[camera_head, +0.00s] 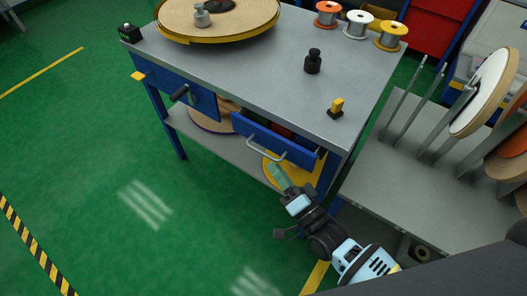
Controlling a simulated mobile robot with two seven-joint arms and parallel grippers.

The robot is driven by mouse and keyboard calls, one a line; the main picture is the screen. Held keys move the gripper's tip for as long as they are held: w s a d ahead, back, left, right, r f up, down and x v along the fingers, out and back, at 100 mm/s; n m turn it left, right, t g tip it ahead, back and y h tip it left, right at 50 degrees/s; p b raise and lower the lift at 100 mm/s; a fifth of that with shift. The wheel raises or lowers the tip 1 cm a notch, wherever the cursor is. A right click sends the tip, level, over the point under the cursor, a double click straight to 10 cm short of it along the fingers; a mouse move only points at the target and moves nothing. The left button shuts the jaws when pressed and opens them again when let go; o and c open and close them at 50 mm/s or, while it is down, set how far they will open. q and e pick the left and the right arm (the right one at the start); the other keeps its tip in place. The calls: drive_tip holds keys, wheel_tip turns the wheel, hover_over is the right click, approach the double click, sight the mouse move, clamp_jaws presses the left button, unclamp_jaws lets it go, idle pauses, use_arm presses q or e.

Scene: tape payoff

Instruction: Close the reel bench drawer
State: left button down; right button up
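The reel bench (260,65) has a grey top and blue front. Its right drawer (275,139) stands pulled out, with a gap behind its blue front where something red shows inside. A pale bar handle (265,151) is on that front. A second blue front (200,101) with a dark handle is at the left of the bench. My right gripper (279,177) is just below and in front of the pulled-out drawer, near the handle; I cannot tell whether they touch. Its fingers point toward the bench, and their opening cannot be made out. My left gripper is not in view.
A large reel (218,15), small spools (358,25), a black weight (313,61) and a yellow-black piece (336,108) stand on the bench top. A grey rack (430,185) with reels is close on the right. Green floor (130,160) is clear at left.

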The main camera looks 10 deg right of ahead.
sight(264, 153)
drive_tip(key=x, duration=0.6)
drive_tip(key=shift+w+a, duration=0.15)
drive_tip(key=shift+w, duration=0.1)
drive_tip(key=shift+c, duration=0.3)
clamp_jaws()
